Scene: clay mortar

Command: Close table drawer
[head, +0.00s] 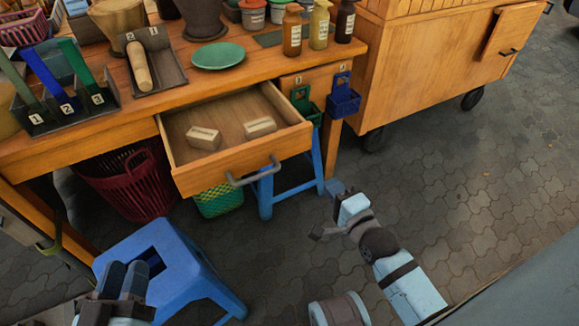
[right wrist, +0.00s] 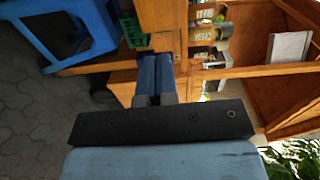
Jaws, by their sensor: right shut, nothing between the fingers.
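The wooden table drawer (head: 238,158) is pulled out from under the tabletop, with a grey bar handle (head: 254,174) on its front. Two small pale blocks lie inside it, a left block (head: 203,138) and a right block (head: 259,127). My right gripper (head: 335,187) is to the right of the drawer front, apart from the handle. In the right wrist view its blue fingers (right wrist: 154,78) are together with nothing between them. My left gripper (head: 124,278) is at the lower left, over the blue stool; its finger gap is unclear.
The wooden table (head: 110,115) holds a green plate (head: 218,55), bottles and tool trays. A blue stool (head: 175,265) stands in front at left. A red basket (head: 130,180) and green basket (head: 219,201) sit below. A wheeled wooden cabinet (head: 430,65) stands right; paving before it is clear.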

